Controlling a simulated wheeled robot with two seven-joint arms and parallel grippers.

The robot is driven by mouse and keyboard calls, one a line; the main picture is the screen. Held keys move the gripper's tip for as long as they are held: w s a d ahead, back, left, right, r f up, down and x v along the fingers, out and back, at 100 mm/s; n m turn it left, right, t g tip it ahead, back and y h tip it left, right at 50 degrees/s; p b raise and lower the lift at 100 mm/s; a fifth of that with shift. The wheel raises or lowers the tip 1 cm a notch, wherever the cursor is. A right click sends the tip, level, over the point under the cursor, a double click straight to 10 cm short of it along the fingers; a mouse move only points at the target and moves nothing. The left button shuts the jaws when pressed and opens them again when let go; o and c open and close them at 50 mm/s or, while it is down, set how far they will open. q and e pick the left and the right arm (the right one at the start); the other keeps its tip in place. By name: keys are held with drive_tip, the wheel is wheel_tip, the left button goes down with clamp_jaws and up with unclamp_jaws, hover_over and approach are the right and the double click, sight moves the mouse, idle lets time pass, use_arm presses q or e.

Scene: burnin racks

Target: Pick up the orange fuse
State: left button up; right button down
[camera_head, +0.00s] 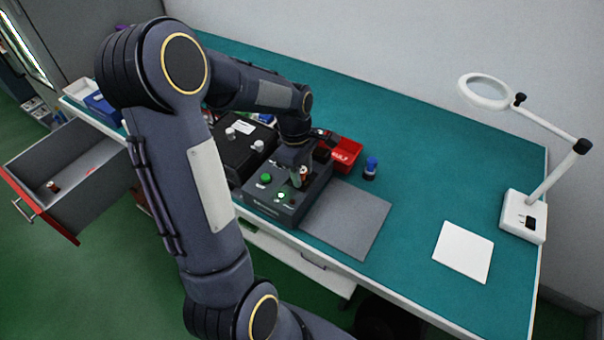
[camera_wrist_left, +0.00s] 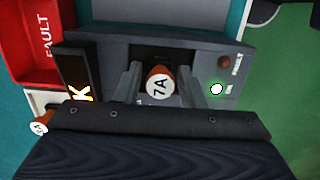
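An orange fuse (camera_wrist_left: 159,83) marked 7A stands between the two fingers of my left gripper (camera_wrist_left: 163,88) in the left wrist view. Its end faces the camera, over the dark grey test box (camera_wrist_left: 110,48). A second orange-ended fuse (camera_wrist_left: 40,125) is at the lower left of the wrist view. My right gripper is not in view.
A red FAULT bin (camera_head: 346,152) and a blue-topped item (camera_head: 371,167) stand beside the test box. A grey mat (camera_head: 345,220), white pad (camera_head: 464,252) and magnifier lamp (camera_head: 524,215) lie right. An open drawer (camera_head: 95,185) holds a small reddish part.

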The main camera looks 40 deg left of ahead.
use_arm(q)
clamp_jaws()
